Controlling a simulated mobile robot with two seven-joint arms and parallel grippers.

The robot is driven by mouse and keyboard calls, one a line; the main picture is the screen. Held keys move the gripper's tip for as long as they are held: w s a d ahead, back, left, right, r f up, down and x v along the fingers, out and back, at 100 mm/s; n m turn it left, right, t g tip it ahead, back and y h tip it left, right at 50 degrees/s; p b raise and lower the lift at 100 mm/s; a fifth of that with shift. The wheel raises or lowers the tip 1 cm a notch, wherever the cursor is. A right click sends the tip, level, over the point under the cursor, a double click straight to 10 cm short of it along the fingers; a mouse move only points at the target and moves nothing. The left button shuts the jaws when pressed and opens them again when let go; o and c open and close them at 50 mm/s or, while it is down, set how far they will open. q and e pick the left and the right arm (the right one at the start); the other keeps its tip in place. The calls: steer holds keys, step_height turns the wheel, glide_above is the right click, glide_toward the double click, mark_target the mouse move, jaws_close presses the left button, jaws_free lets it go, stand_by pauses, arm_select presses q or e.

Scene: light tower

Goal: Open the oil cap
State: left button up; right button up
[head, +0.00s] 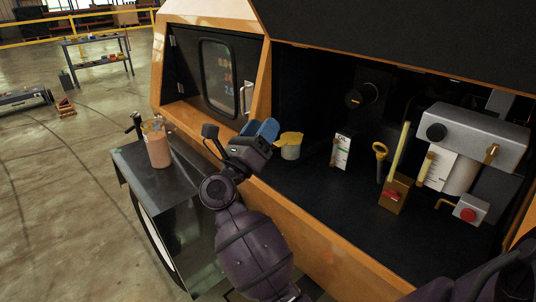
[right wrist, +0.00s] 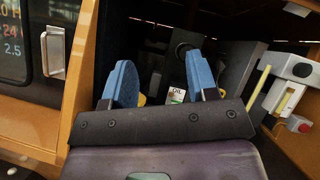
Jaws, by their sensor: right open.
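My right gripper (head: 262,131) is open and empty at the front edge of the engine bay, left of a pale cylinder with a yellow top (head: 290,139). In the right wrist view, its blue fingers (right wrist: 165,85) stand wide apart. Three parts could be caps: that yellow top, a black round knob (head: 371,92) on the dark block at the back, and a black round cap (head: 436,131) on the grey box. I cannot tell which is the oil cap. A white container labelled OIL (head: 342,151) stands between them and shows between my fingers (right wrist: 177,96).
The grey box (head: 485,132) fills the right of the bay. A yellow-handled dipstick (head: 380,150) and a brass block with red part (head: 395,194) stand before it. A jar (head: 156,146) sits on the dark ledge at left. The bay floor's front is clear.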

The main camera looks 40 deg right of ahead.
mark_target(278, 143)
steer(key=w+f+m+g+y+b, duration=0.5)
steer(key=f+m, duration=0.2)
steer(key=f, duration=0.4)
arm_select(q)
step_height(278, 143, down, 6)
steer(key=s+g+b, duration=0.1)
steer(key=shift+d+m, duration=0.4)
arm_select(e)
steer(key=shift+m, duration=0.3)
steer(key=shift+w+d+r, duration=0.1)
steer(key=shift+w+d, duration=0.1)
steer(key=shift+d, duration=1.5)
steer(key=shift+w+d+r, duration=0.1)
steer(key=shift+w+d, duration=0.05)
steer(key=shift+d, duration=1.5)
steer(key=shift+w+d+r, duration=0.1)
steer(key=shift+w+d, duration=0.1)
steer(key=shift+d, duration=1.5)
arm_select(q)
steer(key=shift+s, duration=0.1)
arm_select(e)
jaws_close()
